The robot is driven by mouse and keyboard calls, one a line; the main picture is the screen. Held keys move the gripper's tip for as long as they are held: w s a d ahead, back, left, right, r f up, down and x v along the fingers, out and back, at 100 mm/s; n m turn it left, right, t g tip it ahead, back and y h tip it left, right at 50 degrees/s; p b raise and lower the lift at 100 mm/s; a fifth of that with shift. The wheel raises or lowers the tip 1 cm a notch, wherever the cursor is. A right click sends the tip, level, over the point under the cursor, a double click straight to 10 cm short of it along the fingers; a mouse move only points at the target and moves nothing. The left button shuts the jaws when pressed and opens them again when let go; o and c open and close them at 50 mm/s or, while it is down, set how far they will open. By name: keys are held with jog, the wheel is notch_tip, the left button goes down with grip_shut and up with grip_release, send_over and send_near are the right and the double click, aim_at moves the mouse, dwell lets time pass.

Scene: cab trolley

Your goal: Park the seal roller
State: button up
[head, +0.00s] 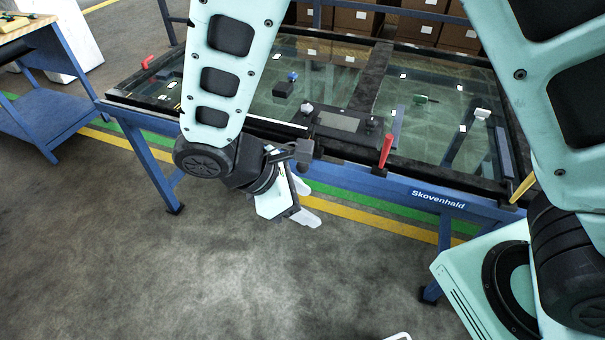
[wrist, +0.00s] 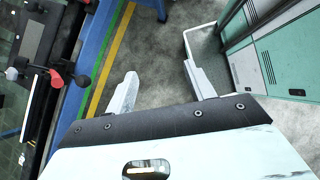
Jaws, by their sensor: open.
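My gripper (head: 308,204) hangs in front of the table's near edge, over the floor, in the head view. Its two fingers are apart with nothing between them, and the wrist view also shows the gripper (wrist: 160,72) empty. No item can be surely told as the seal roller at this size. Candidates on the glass are a small dark block with a blue top (head: 287,86), a dark tool with a green part (head: 422,99) and a white-topped piece (head: 481,114). A black tray-like unit with a grey panel (head: 338,121) lies by the near edge, behind my gripper.
The glass-topped table (head: 450,140) has a dark frame and blue legs. A red lever (head: 386,150) stands up at its front edge, another red lever (head: 147,62) at the left. Cartons (head: 405,24) stand behind. A blue workbench (head: 40,110) is at far left.

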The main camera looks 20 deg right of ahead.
jog(key=w+a+f+n+t+h+b, duration=0.1)
jog(key=w+f+n+t+h+b, duration=0.35)
jog(key=f, duration=0.55)
jog(key=n+t+h+b, duration=0.1)
jog(key=n+t+h, duration=0.1)
jog(key=n+t, duration=0.55)
send_near(298, 171)
jog(key=shift+m, duration=0.4)
jog(key=p+x, duration=0.3)
jog(key=x, duration=0.9)
jog(key=shift+s+r, duration=0.15)
jog(key=shift+c, duration=0.3)
grip_shut()
